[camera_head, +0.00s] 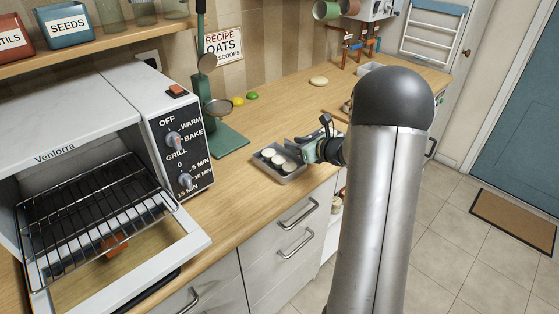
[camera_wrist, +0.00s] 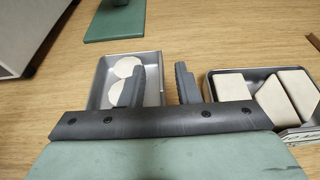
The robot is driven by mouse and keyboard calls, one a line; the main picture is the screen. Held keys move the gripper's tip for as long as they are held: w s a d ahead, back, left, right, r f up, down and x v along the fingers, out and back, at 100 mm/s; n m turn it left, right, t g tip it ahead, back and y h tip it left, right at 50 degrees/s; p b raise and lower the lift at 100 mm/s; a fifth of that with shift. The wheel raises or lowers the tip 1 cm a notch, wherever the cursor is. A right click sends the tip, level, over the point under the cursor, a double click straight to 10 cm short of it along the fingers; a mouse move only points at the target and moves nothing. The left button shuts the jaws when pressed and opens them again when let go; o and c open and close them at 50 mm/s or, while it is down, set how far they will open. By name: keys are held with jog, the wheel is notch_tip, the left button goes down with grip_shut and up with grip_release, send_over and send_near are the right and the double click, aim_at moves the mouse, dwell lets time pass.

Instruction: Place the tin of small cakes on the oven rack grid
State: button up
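The tin of small cakes (camera_head: 277,174) is a grey metal tray with pale round cakes, standing on the wooden counter right of the toaster oven. In the wrist view the tin (camera_wrist: 101,95) lies ahead and left. My gripper (camera_head: 300,151) is at its right side. In the wrist view my gripper (camera_wrist: 163,84) is open, its left finger over the tin and its right finger just outside the right wall. I cannot tell whether the fingers touch it. The oven rack grid (camera_head: 90,207) is black wire, slid out of the open oven at the left.
A second grey tin (camera_wrist: 238,74) with pale angular pieces stands close right of my gripper in the wrist view. The white toaster oven (camera_head: 85,113) has its door down. A green stand (camera_head: 226,140) with utensils stands between oven and tin. Lemon and lime lie behind.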

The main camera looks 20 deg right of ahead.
jog(key=shift+x, duration=1.35)
grip_shut()
jog(key=shift+r, duration=0.1)
